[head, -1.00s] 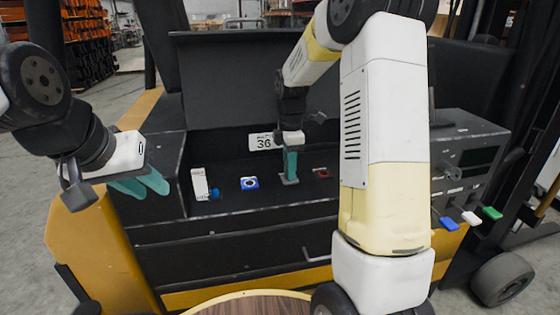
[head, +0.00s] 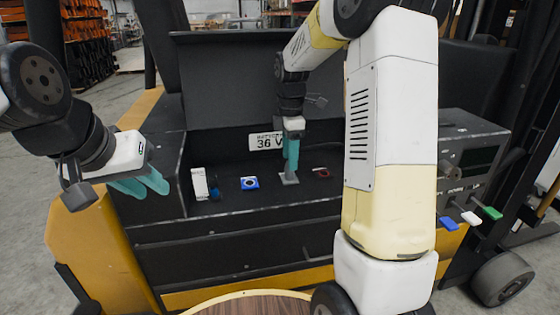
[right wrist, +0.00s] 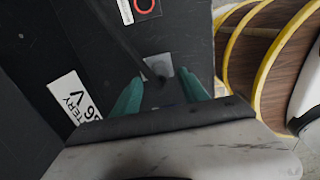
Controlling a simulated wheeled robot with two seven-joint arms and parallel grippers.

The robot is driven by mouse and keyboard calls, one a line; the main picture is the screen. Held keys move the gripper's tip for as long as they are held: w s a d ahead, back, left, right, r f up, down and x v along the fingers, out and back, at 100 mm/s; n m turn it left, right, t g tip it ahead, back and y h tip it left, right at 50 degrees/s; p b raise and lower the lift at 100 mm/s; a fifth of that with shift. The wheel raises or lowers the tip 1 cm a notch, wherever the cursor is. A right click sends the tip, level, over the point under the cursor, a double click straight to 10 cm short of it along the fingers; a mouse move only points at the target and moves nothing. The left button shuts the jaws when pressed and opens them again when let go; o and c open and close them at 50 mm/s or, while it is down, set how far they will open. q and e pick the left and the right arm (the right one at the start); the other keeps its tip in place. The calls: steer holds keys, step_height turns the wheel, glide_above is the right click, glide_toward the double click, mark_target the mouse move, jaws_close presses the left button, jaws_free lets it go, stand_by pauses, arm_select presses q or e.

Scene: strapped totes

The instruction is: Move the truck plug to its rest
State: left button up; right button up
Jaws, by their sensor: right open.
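My right gripper (head: 290,160) is open, pointing down over a small grey block (head: 289,179) on the dark battery shelf. In the right wrist view its teal fingers (right wrist: 160,92) stand apart on either side of a dark piece (right wrist: 157,82), with a dark cable-like strip leading up-left. This looks like the truck plug, at the edge of the grey block (right wrist: 161,65); I cannot tell whether it is seated. My left gripper (head: 143,186) hangs at the left of the truck, its teal fingers close together; its opening is unclear.
A white block with a blue part (head: 199,184), a blue-framed round socket (head: 249,183) and a red ring (head: 321,173) sit along the shelf. A battery label (head: 267,141) is behind. A control box with coloured levers (head: 469,217) stands right. A round wooden table (head: 250,304) is in front.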

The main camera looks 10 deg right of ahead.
steer(key=shift+r, duration=1.7)
steer(key=shift+s+r, duration=0.1)
steer(key=s+a+r+m+t+y, duration=0.1)
steer(key=s+r+m+t, duration=0.2)
steer(key=s+m, duration=0.6)
steer(key=s+a+r+m+t+y, duration=0.1)
steer(key=s+r+m+t, duration=0.2)
steer(key=s+m, duration=0.5)
steer(key=s+r, duration=0.1)
steer(key=s, duration=0.6)
steer(key=shift+m, duration=0.4)
